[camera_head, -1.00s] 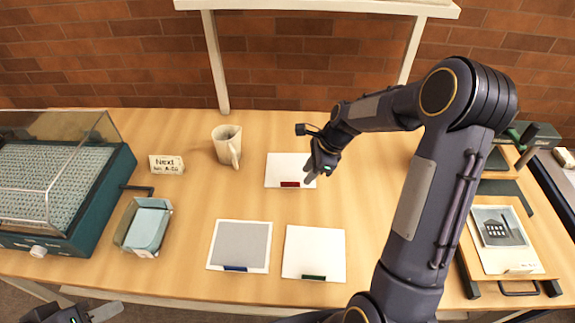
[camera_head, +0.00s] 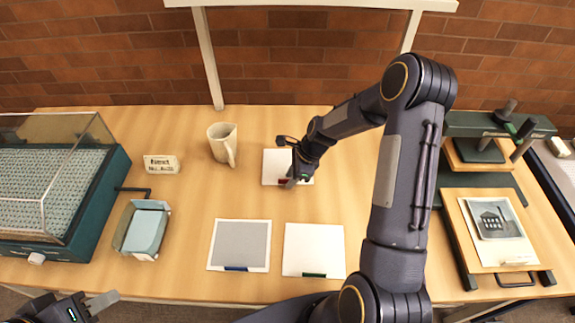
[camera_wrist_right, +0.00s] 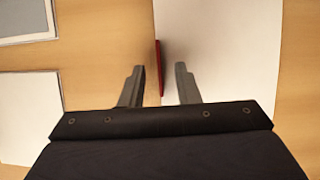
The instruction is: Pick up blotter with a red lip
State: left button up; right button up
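The blotter with a red lip (camera_head: 273,166) is a white sheet at the back middle of the table. Its red lip (camera_head: 283,181) is on its near edge, partly hidden by my right gripper. My right gripper (camera_head: 291,184) is over that near edge. In the right wrist view the gripper (camera_wrist_right: 160,88) is open, with the red lip (camera_wrist_right: 161,68) between its two fingers and the white sheet (camera_wrist_right: 218,50) beyond. I cannot tell whether the fingers touch it. My left gripper (camera_head: 102,302) is at the near left corner, off the table edge; its opening is unclear.
A grey sheet with a blue lip (camera_head: 240,244) and a white sheet with a green lip (camera_head: 314,250) lie nearer. A mug (camera_head: 222,143), a sign (camera_head: 162,164), a tray (camera_head: 143,230) and a glass-lidded case (camera_head: 60,190) are left. A press (camera_head: 490,150) and a picture board (camera_head: 497,230) are right.

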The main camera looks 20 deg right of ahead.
grip_shut()
dwell(0.4)
